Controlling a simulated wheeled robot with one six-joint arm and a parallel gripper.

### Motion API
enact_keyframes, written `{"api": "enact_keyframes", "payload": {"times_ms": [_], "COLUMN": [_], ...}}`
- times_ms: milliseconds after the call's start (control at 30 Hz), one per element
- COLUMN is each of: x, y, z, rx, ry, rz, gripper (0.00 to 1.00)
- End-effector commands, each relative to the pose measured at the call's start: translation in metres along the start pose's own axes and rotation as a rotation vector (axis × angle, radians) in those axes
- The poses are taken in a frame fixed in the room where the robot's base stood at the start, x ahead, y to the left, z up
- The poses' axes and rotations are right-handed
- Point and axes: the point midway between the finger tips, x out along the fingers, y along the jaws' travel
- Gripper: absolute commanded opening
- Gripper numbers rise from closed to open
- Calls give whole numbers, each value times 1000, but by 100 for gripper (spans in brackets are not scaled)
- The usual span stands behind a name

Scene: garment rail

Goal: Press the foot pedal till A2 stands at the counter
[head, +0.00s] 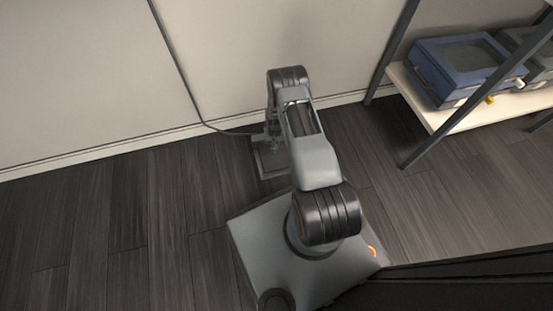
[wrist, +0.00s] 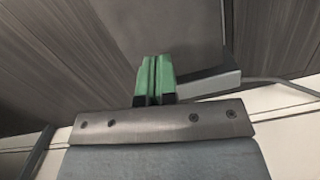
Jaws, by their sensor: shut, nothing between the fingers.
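The foot pedal (head: 266,164) is a grey plate on the dark floor close to the wall, with a cable at its back. My arm covers part of it in the head view. In the wrist view a grey part of the pedal (wrist: 210,84) shows just right of the fingertips. My gripper (wrist: 155,78) has green fingers that are shut together with nothing between them. It is low over the pedal; I cannot tell if it touches. In the head view the gripper is mostly hidden behind my arm. A2 and the counter are not recognisable in either view.
A cable (head: 178,68) runs down the wall to the pedal. A shelf rack (head: 437,117) with dark posts stands at the right and holds a blue box (head: 461,68) and a grey one. The floor (head: 100,235) at the left is clear.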

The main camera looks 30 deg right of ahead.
Motion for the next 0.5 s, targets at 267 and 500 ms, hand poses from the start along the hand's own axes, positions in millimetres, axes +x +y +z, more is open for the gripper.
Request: {"api": "enact_keyframes", "payload": {"times_ms": [267, 500], "x": [-52, -69], "y": [0, 0], "z": [0, 0], "rx": [0, 0], "ry": [2, 1], "rz": [0, 0], "gripper": [0, 0]}}
